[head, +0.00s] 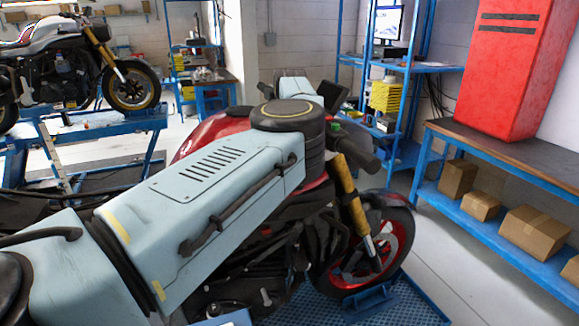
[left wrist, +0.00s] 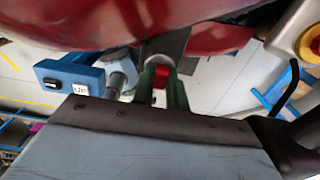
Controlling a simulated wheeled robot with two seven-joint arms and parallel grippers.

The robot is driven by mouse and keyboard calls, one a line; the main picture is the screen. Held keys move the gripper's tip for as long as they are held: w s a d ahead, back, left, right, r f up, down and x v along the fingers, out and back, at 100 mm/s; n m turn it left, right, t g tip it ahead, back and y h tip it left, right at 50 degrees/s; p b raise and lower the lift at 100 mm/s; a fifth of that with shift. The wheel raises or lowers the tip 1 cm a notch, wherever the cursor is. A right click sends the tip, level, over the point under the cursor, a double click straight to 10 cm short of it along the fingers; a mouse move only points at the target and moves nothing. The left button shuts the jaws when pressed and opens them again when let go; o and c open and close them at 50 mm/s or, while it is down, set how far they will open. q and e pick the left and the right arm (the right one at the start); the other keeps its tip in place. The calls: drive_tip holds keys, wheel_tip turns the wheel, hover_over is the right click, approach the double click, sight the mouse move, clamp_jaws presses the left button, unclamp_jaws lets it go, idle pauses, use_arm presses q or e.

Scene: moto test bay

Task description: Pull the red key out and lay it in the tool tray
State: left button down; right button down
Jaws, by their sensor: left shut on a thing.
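In the left wrist view the two green fingers of my left gripper (left wrist: 162,88) are shut on a small red piece, the red key (left wrist: 161,73). A dark grey part (left wrist: 172,44) lies just beyond the fingertips, against the red motorcycle bodywork (left wrist: 110,22). I cannot tell whether the key is still seated in it. In the head view my pale blue left arm reaches over the red motorcycle (head: 205,130) to its handlebar area and hides the key and most of the gripper. I cannot make out the tool tray. My right gripper is out of view.
A blue box with a white label (left wrist: 68,75) and a grey cylinder stand left of the fingers in the wrist view. A red-and-yellow button (left wrist: 312,42) is at upper right. In the head view a workbench (head: 510,148) bears a red cabinet (head: 515,70); open floor lies before it.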

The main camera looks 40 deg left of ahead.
use_arm(q)
drive_tip(key=shift+r+p, duration=0.6)
drive_tip(key=shift+r, duration=2.35)
drive_tip(key=shift+f, duration=0.1)
drive_tip(key=shift+f, duration=1.95)
drive_tip(key=shift+r, duration=0.25)
